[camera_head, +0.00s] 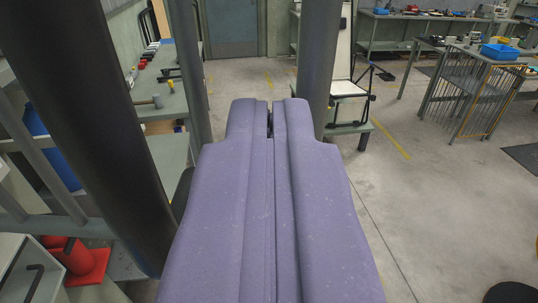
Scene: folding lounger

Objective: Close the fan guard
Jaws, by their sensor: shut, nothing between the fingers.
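My gripper (270,112) fills the lower middle of the view as two long purple halves that point away from me. Its two tips lie close together, with only a narrow dark slot between them, and it is shut with nothing held. I cannot make out a fan guard in this view. The gripper's large body hides what is directly below and behind it.
Thick dark posts stand close on the left (95,130) and just right of the gripper tips (319,55). A white folding seat (343,85) stands behind the right post. Barred racks (465,95) are far right. A red cone (80,262) stands lower left. The right floor is largely clear.

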